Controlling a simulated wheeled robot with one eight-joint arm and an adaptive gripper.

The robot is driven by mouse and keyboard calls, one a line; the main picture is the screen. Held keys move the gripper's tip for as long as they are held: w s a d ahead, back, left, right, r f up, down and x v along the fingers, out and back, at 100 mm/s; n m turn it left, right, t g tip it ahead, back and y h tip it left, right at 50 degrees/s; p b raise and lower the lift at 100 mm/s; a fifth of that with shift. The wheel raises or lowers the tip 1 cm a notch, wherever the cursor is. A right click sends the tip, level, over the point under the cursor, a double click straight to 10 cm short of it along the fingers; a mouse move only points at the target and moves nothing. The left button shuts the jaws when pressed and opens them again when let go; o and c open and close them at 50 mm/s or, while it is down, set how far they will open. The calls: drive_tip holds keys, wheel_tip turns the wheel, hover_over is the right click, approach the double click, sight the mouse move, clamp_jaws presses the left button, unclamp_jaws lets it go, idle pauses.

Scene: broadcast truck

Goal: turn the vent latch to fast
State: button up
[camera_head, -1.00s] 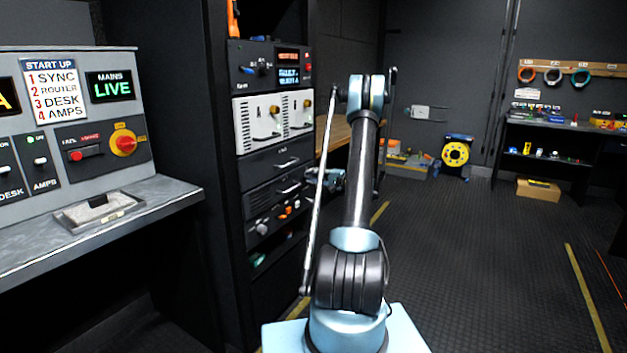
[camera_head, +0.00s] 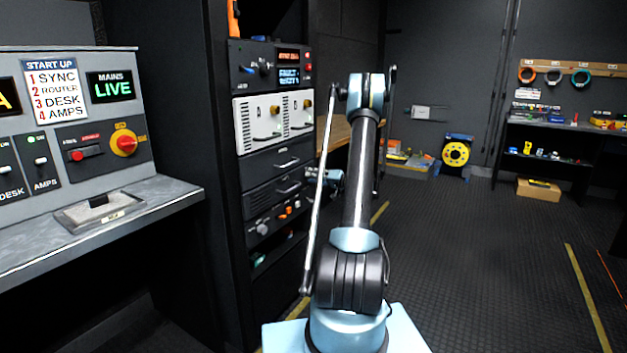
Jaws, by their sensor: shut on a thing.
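I cannot make out a vent latch or a "fast" label by name in the head view. My gripper (camera_head: 312,174) shows only as a small blue and dark shape, partly hidden behind the thin rod and upper link of my arm. It is in front of the right side of the equipment rack (camera_head: 262,158), about level with the drawers. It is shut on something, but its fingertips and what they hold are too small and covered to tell.
The rack has knobs, two white panels with brass knobs, and drawers with handles (camera_head: 289,188). A control desk (camera_head: 100,225) stands at left. A grey wall fitting (camera_head: 428,113), yellow reel (camera_head: 456,154) and workbench (camera_head: 560,124) are at the back. The floor at right is open.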

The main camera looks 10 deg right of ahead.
drive_tip(key=shift+f, duration=0.1)
idle(0.3)
drive_tip(key=o, duration=1.1)
drive_tip(key=v, duration=1.2)
drive_tip(key=shift+a, duration=0.1)
